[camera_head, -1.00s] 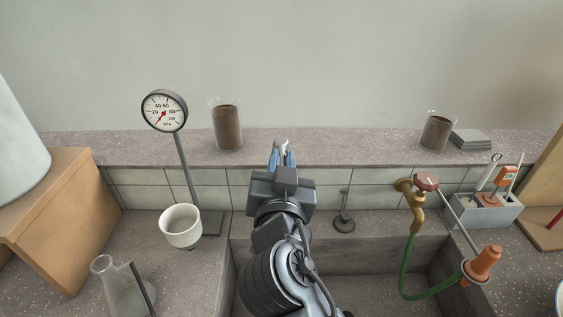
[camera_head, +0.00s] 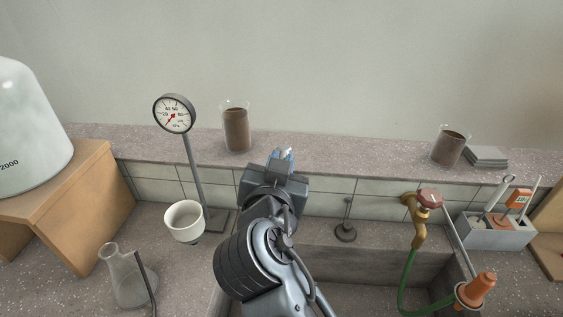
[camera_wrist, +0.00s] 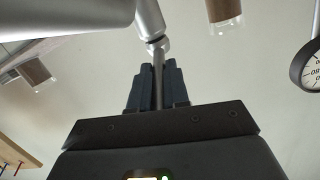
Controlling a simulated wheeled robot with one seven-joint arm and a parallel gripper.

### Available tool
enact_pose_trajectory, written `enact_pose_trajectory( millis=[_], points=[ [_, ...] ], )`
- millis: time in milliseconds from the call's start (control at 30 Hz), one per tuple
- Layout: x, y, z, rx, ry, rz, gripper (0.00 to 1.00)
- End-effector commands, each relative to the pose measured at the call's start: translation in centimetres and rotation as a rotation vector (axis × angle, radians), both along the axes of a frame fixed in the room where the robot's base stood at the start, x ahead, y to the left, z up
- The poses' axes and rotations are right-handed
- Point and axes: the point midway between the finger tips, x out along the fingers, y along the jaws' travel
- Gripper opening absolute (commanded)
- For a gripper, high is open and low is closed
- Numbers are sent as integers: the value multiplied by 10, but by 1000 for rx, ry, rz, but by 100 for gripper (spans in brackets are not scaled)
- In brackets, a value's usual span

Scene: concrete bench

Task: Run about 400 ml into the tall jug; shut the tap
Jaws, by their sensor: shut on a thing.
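My gripper (camera_head: 283,154) is over the back of the sink, in front of the ledge. In the wrist view its dark blue fingers (camera_wrist: 158,85) are shut on a thin grey rod (camera_wrist: 158,75). The rod meets a round joint and a thicker grey bar; what it belongs to is unclear. The brass tap (camera_head: 417,215) with a red-brown knob (camera_head: 430,198) stands right of my gripper, apart from it. A green hose (camera_head: 407,275) hangs from it into the sink. No water shows. I cannot clearly pick out the tall jug; a large pale vessel (camera_head: 30,130) marked 2000 stands at left.
A dial gauge (camera_head: 174,114) on a post and a white cup (camera_head: 184,220) stand left of the sink, with a glass flask (camera_head: 125,275) in front. Beakers of brown matter (camera_head: 236,130) (camera_head: 449,148) stand on the ledge. A grey holder (camera_head: 497,234) is at right.

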Motion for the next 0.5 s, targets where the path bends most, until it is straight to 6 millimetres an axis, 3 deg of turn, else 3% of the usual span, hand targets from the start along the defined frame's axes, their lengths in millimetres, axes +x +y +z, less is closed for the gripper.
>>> enact_pose_trajectory(
  millis=[33, 67, 300, 500],
  points=[
    [0, 0, 0, 0, -1, 0, 0],
    [0, 0, 0, 0, -1, -1, 17],
    [0, 0, 0, 0, -1, 0, 40],
    [0, 0, 0, 0, -1, 0, 41]
  ],
)
